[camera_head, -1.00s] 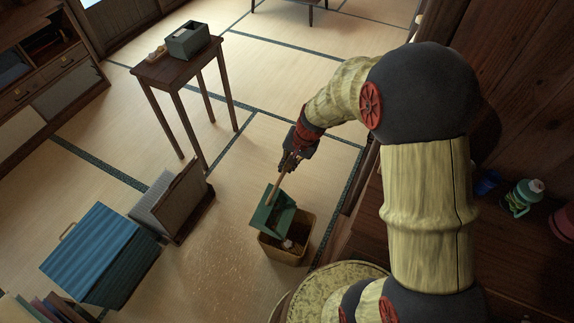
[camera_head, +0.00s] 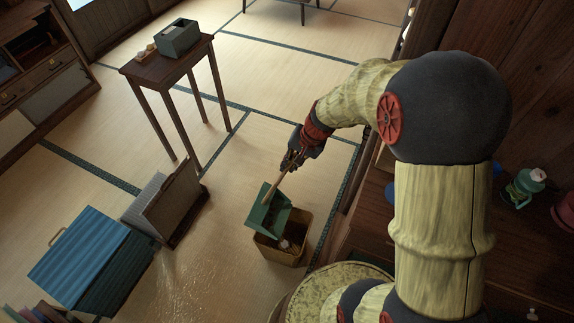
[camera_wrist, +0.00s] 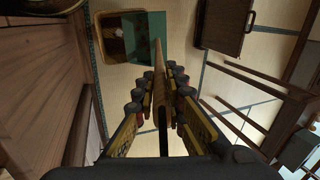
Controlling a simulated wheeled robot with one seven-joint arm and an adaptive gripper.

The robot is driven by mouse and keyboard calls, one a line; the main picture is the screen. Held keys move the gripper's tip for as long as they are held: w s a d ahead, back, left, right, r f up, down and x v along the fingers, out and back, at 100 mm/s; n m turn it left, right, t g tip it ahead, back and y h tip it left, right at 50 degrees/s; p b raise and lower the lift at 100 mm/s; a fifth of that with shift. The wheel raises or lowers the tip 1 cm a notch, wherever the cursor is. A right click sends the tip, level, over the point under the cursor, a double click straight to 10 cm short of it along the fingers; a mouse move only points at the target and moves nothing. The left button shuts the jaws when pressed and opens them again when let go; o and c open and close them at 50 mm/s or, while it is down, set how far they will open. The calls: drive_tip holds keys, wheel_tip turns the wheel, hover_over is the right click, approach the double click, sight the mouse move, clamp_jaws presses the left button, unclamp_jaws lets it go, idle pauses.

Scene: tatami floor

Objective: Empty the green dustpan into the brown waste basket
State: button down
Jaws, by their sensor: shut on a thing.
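The green dustpan (camera_head: 267,209) has a long wooden handle and hangs tilted over the brown waste basket (camera_head: 294,254), its pan across the basket's left and far side. My gripper (camera_head: 291,164) is shut on the wooden handle above the pan. In the wrist view the handle runs between the fingers (camera_wrist: 160,95) to the green pan (camera_wrist: 148,38), which covers part of the basket's opening (camera_wrist: 108,38). Some small pale and brown bits show inside the basket. The pan's inner surface is partly in shade, and I cannot tell whether bits remain on it.
A small dark table (camera_head: 168,64) with a grey-green box (camera_head: 178,37) stands at the back left. A blue ridged box (camera_head: 78,255) and an open brown case (camera_head: 173,203) lie left of the basket. Tatami between is clear.

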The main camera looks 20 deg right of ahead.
drive_tip(key=s+d+f+t+y+b, duration=0.1)
drive_tip(key=s+d+f+b, duration=0.1)
drive_tip(key=s+d+b, duration=0.2)
drive_tip(key=shift+s+d+y+b, duration=0.25)
drive_tip(key=shift+d+b, duration=0.4)
drive_tip(key=shift+b, duration=0.65)
idle(1.2)
drive_tip(key=shift+d, duration=0.1)
drive_tip(key=s+d+f+t+y, duration=0.1)
drive_tip(key=s+d+f, duration=0.2)
drive_tip(key=s+d, duration=0.2)
drive_tip(key=shift+s+d+t+y, duration=0.3)
drive_tip(key=shift+s+d+y, duration=0.05)
drive_tip(key=shift+d, duration=0.6)
idle(0.8)
